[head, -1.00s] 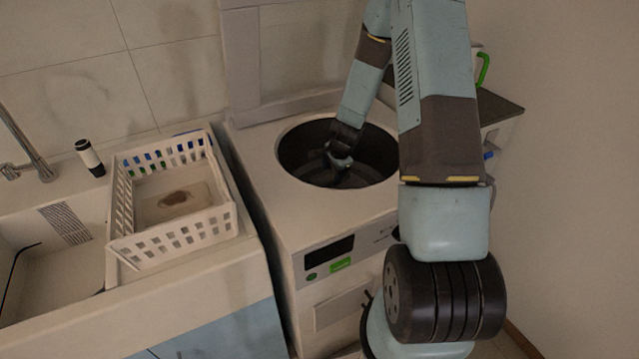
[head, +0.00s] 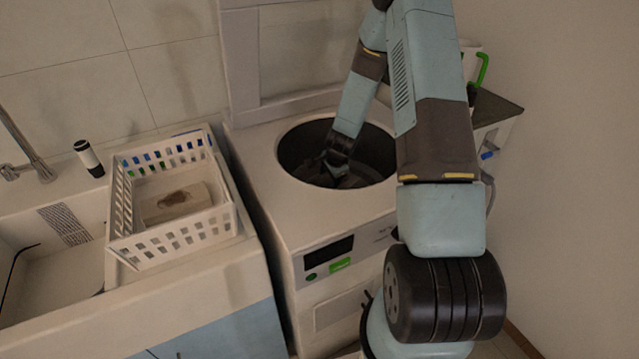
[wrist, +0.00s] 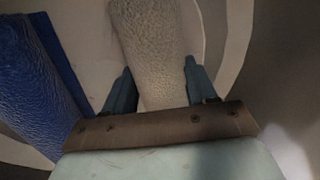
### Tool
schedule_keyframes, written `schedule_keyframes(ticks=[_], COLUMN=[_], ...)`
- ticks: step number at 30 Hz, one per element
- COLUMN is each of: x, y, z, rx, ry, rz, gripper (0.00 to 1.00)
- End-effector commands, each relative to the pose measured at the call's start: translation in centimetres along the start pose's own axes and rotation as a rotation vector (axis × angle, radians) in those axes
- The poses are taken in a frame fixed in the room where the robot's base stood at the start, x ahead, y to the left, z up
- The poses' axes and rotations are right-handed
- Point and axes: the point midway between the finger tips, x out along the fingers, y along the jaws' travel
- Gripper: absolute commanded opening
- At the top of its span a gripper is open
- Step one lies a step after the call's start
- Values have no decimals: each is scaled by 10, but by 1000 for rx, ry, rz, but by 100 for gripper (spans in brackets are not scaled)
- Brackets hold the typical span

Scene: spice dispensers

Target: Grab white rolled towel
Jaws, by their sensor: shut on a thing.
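The white rolled towel (wrist: 150,45) is in the wrist view, upper middle, with a rough whitish surface. My gripper (wrist: 158,88) has one finger on each side of it and is shut on it. In the head view my gripper (head: 328,172) is down inside the round opening of the top-loading washing machine (head: 270,205). The towel cannot be made out in the head view, where the drum is dark.
A blue towel-like thing (wrist: 38,75) lies left of my gripper inside the drum. A white basket (head: 180,240) stands on the counter left of the machine, beside a black and white bottle (head: 90,158). The drum wall closely surrounds my gripper.

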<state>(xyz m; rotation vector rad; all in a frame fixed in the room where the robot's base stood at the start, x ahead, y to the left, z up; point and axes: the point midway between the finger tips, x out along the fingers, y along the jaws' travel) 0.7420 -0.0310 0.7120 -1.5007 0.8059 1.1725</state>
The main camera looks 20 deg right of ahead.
Motion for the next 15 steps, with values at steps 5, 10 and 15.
schedule_keyframes(ticks=[5, 10, 15], x=[1, 1, -6], y=[4, 5, 1], z=[1, 2, 2], rx=[1, 1, -1], ry=[-4, -5, -4], rz=[8, 9, 8], gripper=[22, 22, 22])
